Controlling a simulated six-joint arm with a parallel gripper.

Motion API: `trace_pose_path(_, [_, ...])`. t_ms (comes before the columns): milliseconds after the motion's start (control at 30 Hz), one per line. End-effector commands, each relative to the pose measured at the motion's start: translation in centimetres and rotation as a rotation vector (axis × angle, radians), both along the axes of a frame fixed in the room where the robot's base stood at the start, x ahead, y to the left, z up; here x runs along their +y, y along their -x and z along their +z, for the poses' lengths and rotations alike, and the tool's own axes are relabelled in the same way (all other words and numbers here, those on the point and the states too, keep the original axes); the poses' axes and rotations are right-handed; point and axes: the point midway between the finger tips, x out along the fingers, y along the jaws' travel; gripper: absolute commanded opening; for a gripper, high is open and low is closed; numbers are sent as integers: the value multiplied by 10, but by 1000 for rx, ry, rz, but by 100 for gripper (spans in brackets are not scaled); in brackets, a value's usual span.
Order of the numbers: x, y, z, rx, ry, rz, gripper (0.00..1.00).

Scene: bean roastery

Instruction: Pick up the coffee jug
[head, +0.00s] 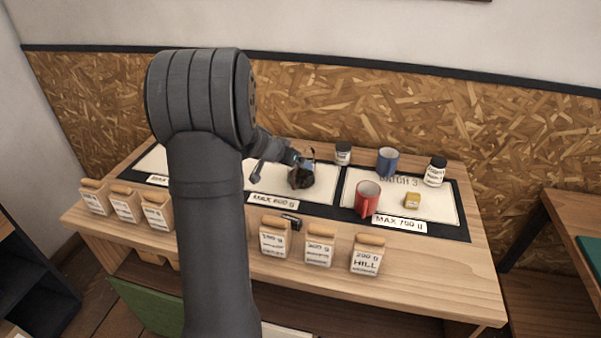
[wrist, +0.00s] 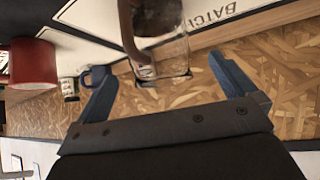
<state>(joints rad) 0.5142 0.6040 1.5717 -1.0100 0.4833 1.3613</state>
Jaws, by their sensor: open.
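The coffee jug (head: 301,177) is dark and glassy. It stands on the middle white panel of the mat, marked MAX 800 g. In the wrist view, the glass jug (wrist: 168,55) shows at the top with its brown handle, cut off by the frame edge. My gripper (wrist: 165,85) is open, with its two blue-grey fingers spread to either side of the jug's lower end in the picture. Nothing is held. In the head view, the end of my arm reaches the jug from the left, and the fingertips are too small to tell apart from it.
A red mug (head: 368,196), a blue mug (head: 387,160), a yellow block (head: 412,201) and two dark-lidded jars (head: 343,154) (head: 435,172) stand right of the jug. Labelled wooden-topped boxes (head: 319,248) line the table's front. A chipboard wall (head: 330,105) rises behind.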

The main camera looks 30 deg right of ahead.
Motion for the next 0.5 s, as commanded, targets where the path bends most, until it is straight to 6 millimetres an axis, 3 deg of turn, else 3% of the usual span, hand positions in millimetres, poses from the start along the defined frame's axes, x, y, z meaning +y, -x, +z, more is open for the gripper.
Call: trace_pose_path(500, [-36, -16, -33, 0, -1, 0, 100])
